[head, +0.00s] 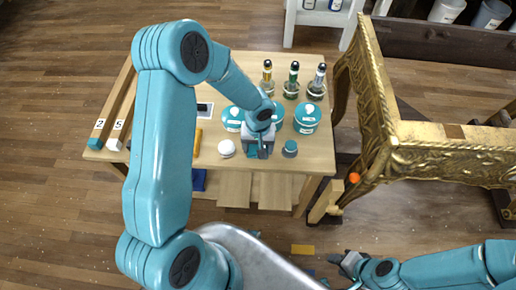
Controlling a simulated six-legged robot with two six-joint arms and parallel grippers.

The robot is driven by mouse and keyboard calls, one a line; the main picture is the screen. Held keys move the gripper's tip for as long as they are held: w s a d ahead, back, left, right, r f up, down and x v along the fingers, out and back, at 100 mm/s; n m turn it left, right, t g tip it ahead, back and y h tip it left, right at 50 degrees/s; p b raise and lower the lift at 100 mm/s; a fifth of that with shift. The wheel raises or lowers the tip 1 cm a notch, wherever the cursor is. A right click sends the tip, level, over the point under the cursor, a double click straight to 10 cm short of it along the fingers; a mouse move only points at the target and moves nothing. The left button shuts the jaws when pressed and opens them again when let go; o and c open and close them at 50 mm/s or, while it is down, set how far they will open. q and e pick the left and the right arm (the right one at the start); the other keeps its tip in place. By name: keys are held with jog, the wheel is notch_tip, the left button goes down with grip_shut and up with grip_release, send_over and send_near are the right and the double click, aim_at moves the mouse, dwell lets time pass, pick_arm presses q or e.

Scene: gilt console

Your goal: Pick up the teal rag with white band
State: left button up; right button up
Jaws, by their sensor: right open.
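I cannot clearly make out a teal rag with a white band. A small teal patch (308,272) shows low in the head view, left of my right gripper, too small to identify. My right gripper (340,262) is open, low over the floor at the bottom right of centre. My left gripper (258,152) points down at the wooden table, between a white round thing (226,148) and a small grey-teal jar (290,148). Its fingers are too small to read, and the arm hides part of the table.
Teal round tins (307,117) and several small bottles (293,80) stand toward the table's back. A gilt console (440,157) stands right, with an orange ball (354,178) by its leg. A yellow block (302,249) lies on the floor. A blue item (198,180) hangs by the table front.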

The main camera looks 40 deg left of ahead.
aim_at(258, 148)
pick_arm(q)
notch_tip(258, 148, up, 20)
jog(key=shift+r+p, duration=0.1)
jog(key=shift+p, duration=0.75)
jog(key=shift+o, duration=0.5)
jog(key=shift+f, duration=0.2)
dwell(0.3)
